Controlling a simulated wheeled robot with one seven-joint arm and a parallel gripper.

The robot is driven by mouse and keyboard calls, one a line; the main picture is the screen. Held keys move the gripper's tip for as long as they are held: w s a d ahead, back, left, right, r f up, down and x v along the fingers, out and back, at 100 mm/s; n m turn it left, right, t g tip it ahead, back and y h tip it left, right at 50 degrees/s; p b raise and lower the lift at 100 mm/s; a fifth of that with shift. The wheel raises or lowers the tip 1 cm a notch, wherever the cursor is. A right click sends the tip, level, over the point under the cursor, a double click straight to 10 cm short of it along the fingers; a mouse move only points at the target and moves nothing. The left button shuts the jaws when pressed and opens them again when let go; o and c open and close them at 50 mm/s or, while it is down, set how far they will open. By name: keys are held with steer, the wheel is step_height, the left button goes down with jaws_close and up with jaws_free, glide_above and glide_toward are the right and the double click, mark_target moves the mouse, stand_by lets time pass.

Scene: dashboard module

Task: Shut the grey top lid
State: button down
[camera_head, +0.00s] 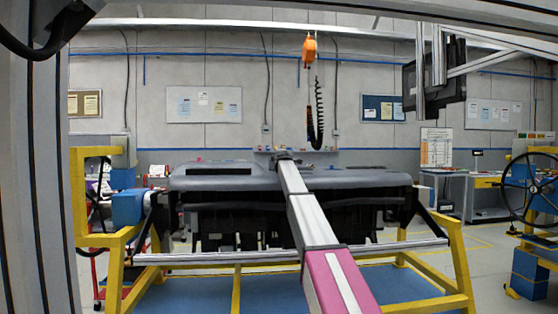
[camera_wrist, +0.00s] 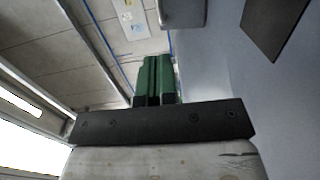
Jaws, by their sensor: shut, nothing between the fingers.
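The grey dashboard (camera_head: 260,180) lies across a yellow stand in the head view. Its smooth top fills the right side of the wrist view (camera_wrist: 290,110). A grey rounded panel (camera_wrist: 183,12) at the top edge of the wrist view sticks out from the dashboard side and looks like the raised lid; its far part is cut off. My gripper (camera_wrist: 156,60) has green fingers pressed together with nothing between them. They point towards the panel and appear apart from it. In the head view my arm reaches over the dashboard and hides the fingers and the lid.
A dark flat patch (camera_wrist: 274,24) lies on the dashboard top at the right of the wrist view; a dark patch (camera_head: 219,171) also shows at the left in the head view. The yellow frame (camera_head: 455,250) surrounds the dashboard. An orange hoist (camera_head: 309,50) hangs behind it.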

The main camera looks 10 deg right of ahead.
steer(key=w, duration=1.1)
steer(key=shift+w+d+f, duration=0.2)
steer(key=shift+w+d, duration=0.05)
steer(key=shift+w, duration=0.1)
steer(key=shift+r, duration=0.1)
